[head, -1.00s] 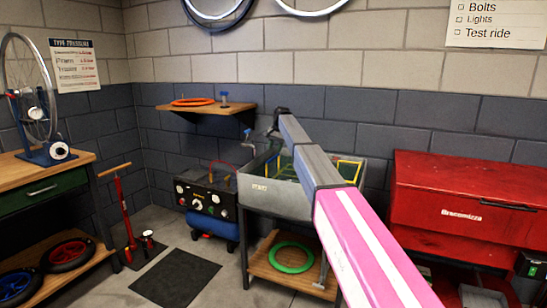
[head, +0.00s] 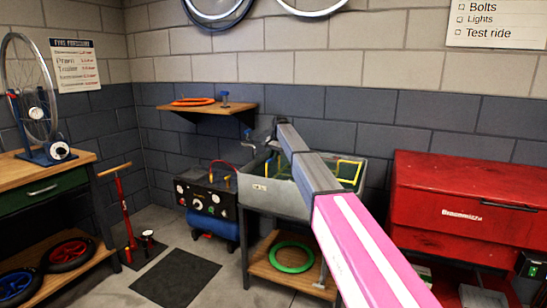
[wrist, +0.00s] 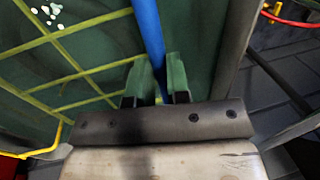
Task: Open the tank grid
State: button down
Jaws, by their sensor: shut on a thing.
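The grey tank (head: 300,204) stands on a frame with a wooden lower shelf, near the middle of the head view. My arm reaches over it, and my gripper (head: 262,137) is at the tank's back left; its fingers are too small to make out there. In the wrist view the green fingertips of my gripper (wrist: 160,82) are shut on a blue bar (wrist: 149,30), which runs up and away between them. The yellow-green grid (wrist: 75,62) lies to the left of the bar, over a dark green surface. Whether bar and grid are joined is unclear.
A yellow bent bar (head: 350,160) is at the tank's right side. A black box with dials (head: 208,202) stands left of the tank, a red chest (head: 460,210) right of it. A wooden wall shelf (head: 207,110) is above left. A black mat (head: 175,282) lies on the floor.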

jog(key=s+d+r+t+y, duration=0.1)
jog(key=s+d+r+y, duration=0.15)
jog(key=d+r, duration=0.45)
jog(key=s+d+r+t+y, duration=0.1)
jog(key=d+r+y, duration=0.15)
jog(key=r, duration=0.85)
jog(key=s+d+r+t+y, duration=0.1)
jog(key=s+d+r+y, duration=0.3)
jog(key=r, duration=0.6)
jog(key=s+d+r+y, duration=0.1)
jog(key=s+d+r, duration=0.1)
jog(key=d, duration=0.6)
jog(key=s+d+r+t+y, duration=0.1)
jog(key=d+r, duration=0.3)
jog(key=d, duration=0.5)
jog(key=s+d+r+t+y, duration=0.1)
jog(key=s+d+r+y, duration=0.2)
jog(key=d, duration=0.5)
jog(key=shift+s+d+r, duration=0.2)
jog(key=shift+s+r, duration=0.15)
jog(key=c, duration=1.1)
grip_release()
